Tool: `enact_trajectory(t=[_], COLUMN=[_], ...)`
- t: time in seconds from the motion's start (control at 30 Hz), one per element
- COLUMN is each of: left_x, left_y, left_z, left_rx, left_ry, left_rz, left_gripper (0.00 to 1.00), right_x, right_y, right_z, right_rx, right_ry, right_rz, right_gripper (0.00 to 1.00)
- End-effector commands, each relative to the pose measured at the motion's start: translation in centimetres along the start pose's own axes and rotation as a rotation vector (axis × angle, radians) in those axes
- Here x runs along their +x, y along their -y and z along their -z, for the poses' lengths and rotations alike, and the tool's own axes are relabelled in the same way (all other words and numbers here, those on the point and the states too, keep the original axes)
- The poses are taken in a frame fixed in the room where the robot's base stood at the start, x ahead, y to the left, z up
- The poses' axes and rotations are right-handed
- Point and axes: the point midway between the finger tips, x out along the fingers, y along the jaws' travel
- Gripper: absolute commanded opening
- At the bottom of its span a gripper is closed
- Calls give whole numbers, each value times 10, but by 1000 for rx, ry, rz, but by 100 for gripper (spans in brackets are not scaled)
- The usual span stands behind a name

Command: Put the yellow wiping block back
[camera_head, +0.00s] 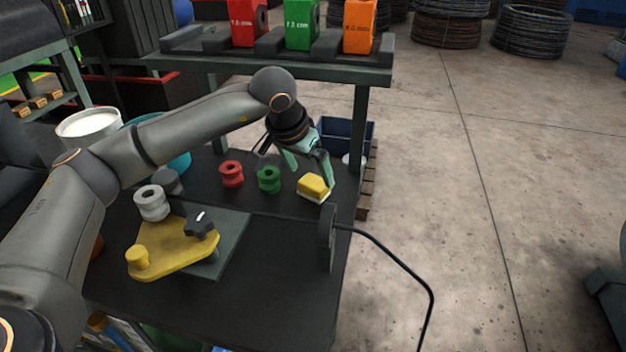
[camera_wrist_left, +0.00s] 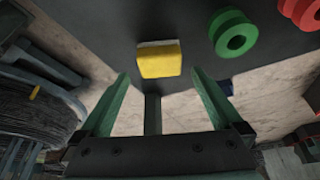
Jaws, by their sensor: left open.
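The yellow wiping block (camera_head: 314,187), with a pale layer at its base, rests on the dark bench top (camera_head: 250,290) near the right edge. My left gripper (camera_head: 308,166) is open above and just behind it, with the fingers pointing down. In the left wrist view the block (camera_wrist_left: 160,60) lies ahead of the two green fingers (camera_wrist_left: 162,95), roughly centred between them, and nothing is held. My right gripper is not in view.
Red (camera_head: 231,174) and green (camera_head: 268,179) spools stand left of the block. A yellow plate (camera_head: 172,248) with a black knob and a grey spool (camera_head: 152,203) are further left. A shelf (camera_head: 270,62) with coloured boxes rises behind.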

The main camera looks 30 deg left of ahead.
Motion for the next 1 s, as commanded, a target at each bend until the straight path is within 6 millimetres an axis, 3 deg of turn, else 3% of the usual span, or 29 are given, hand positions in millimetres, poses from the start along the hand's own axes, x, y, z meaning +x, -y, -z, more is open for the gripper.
enact_trajectory(t=[0.2, 0.4, 1.0], left_x=[-46, -69, -74], left_y=[0, 0, 0], left_z=[1, 0, 0], left_rx=[0, -1, -1], left_ry=[-4, 0, 1], left_rz=[0, 0, 0], left_gripper=[100, 100, 100], right_x=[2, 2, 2], right_y=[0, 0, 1], right_z=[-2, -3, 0], right_rx=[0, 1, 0], right_ry=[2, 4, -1], right_rz=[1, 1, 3], right_gripper=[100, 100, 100])
